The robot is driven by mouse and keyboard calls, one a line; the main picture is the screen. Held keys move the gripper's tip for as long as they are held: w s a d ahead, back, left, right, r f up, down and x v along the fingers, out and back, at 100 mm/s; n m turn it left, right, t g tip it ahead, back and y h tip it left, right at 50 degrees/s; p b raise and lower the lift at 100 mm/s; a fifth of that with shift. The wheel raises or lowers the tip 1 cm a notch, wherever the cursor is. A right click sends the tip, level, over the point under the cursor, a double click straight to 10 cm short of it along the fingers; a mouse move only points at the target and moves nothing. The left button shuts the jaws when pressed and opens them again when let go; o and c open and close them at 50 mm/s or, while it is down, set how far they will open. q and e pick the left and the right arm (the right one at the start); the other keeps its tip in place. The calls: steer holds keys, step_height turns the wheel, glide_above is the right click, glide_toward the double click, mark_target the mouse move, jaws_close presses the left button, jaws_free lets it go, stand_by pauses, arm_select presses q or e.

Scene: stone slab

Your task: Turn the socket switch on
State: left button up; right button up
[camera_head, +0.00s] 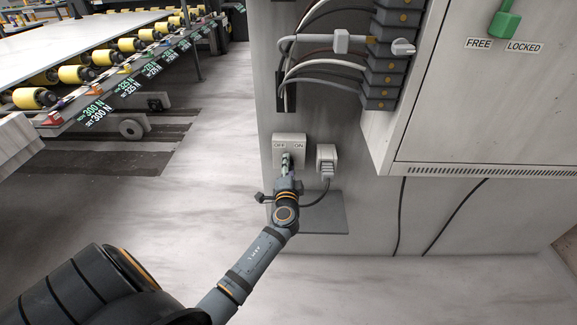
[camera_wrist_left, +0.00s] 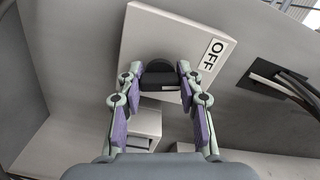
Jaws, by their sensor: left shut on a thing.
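The socket switch is a pale square box (camera_head: 290,139) on the grey wall, marked OFF on the left and ON on the right in the head view. In the left wrist view the same box (camera_wrist_left: 160,30) fills the upper middle, with the OFF label (camera_wrist_left: 214,51) at its right side. A black knob (camera_wrist_left: 160,83) sticks out of it. My left gripper (camera_head: 286,160) reaches the lower part of the box. In the left wrist view its fingers (camera_wrist_left: 160,73) are closed on the knob from both sides. The knob's exact angle is hard to tell. My right gripper is not in view.
A pale socket (camera_head: 326,152) with a plug and cable stands just right of the switch. Cables and a column of dark terminal blocks (camera_head: 385,65) are above. A large cabinet (camera_head: 490,110) with a green FREE/LOCKED handle (camera_head: 505,22) is at right.

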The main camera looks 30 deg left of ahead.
arm_select(q)
steer(key=m+p, duration=0.1)
steer(key=m, duration=0.5)
steer(key=shift+m, duration=0.3)
steer(key=m+p, duration=0.1)
steer(key=m, duration=0.2)
steer(key=shift+m, duration=0.3)
steer(key=shift+m+p, duration=0.35)
steer(key=shift+m, duration=0.15)
steer(key=shift+f, duration=0.1)
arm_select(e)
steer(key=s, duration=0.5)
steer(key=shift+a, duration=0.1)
arm_select(q)
steer(key=shift+m, duration=0.3)
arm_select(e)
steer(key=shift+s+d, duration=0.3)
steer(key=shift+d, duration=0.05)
